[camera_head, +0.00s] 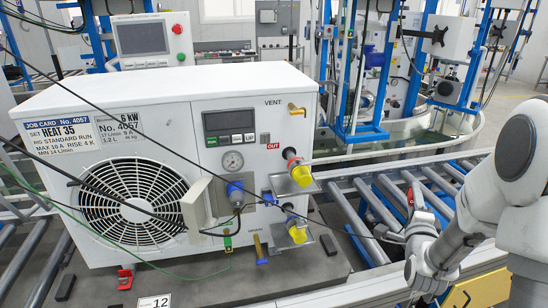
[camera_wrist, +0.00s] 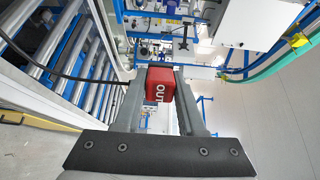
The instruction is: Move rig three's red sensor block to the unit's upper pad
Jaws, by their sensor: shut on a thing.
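My gripper (camera_head: 408,212) is to the right of the unit, above the roller conveyor. It is shut on the red sensor block (camera_head: 410,196). In the wrist view the red block (camera_wrist: 160,84) shows white "OUT" lettering between the two fingers (camera_wrist: 158,98), and a black cable runs from it to the left. The white unit (camera_head: 80,98) stands upright with a fan, a display and a gauge on its front. A small red "OUT" label (camera_head: 272,146) marks the upper pipe fitting (camera_head: 299,170). A small pale patch beside that label may be the upper pad; I cannot tell.
Yellow-capped fittings (camera_head: 297,233) stick out at the unit's lower right. A blue plug (camera_head: 235,190) and dark cables cross its front. The roller conveyor (camera_head: 375,195) runs on the right. A card numbered 12 (camera_head: 154,301) lies in front.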

